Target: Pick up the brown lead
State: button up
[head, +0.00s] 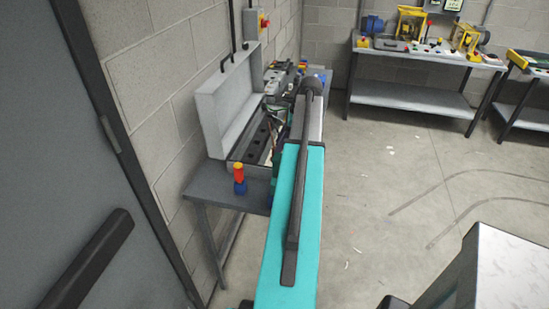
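I cannot clearly make out the brown lead. Thin, small, partly brownish shapes show at the right side of the open grey case (222,108), too small to name for sure. The case stands on a grey table (212,190) against the block wall, its lid raised. My own teal arm reaches forward over the table's right part and covers much of it. My gripper is not seen; the arm hides whatever lies behind its far end.
A red and blue plug-like object (239,180) stands on the table's near edge. A grey door (90,170) is close on the left. A grey workbench (410,96) with yellow machines stands at the back. A grey cabinet-like box (500,270) is at lower right. The floor between is open.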

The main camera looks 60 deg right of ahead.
jog(key=shift+a+p+x, duration=0.25)
jog(key=shift+p+x, duration=0.7)
jog(key=shift+x, duration=1.6)
jog(key=c, duration=0.9)
